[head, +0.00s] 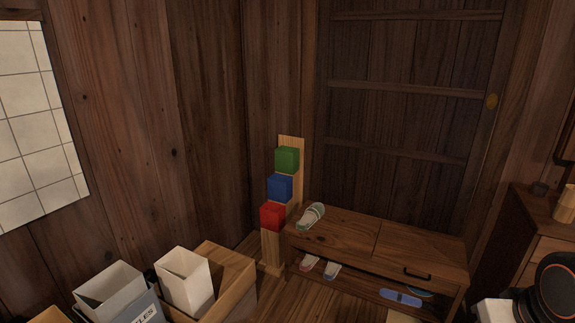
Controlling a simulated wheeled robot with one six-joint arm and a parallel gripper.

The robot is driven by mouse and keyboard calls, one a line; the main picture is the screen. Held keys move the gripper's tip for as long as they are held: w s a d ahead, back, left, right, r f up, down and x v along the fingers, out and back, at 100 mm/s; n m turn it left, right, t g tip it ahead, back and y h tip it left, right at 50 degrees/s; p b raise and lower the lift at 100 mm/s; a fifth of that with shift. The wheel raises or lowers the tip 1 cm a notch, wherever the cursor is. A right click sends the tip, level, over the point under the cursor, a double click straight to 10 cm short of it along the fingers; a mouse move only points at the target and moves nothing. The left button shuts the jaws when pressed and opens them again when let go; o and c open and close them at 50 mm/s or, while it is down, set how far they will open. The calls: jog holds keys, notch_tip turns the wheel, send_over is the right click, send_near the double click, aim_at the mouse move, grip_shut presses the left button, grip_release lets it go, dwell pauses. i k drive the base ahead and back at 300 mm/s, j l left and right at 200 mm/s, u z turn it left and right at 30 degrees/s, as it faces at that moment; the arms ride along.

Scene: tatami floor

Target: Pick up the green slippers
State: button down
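A pale slipper with a greenish edge (311,216) lies on top of the wooden shoe bench (352,236), at its left end. I cannot tell whether it is one slipper or a pair close together. On the shelf under the bench top, a blue slipper (400,298) lies at the right, with a teal-green edge (420,292) partly hidden behind it. A reddish-white slipper (308,263) and a pale slipper with blue and red (331,270) lie at the shelf's left. My gripper is not in view; only dark round parts of my arm show at the lower right.
A stand with red (272,215), blue (279,187) and green (287,159) blocks is left of the bench. A wooden crate (238,283) and white bins (184,281) fill the lower left. A wooden cabinet (540,235) stands right. Some floor (310,297) shows before the bench.

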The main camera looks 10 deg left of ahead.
aim_at(311, 214)
jog(key=i+u, duration=0.75)
jog(key=i, duration=0.25)
jog(key=i+l+u, duration=0.4)
jog(key=i+j, duration=0.1)
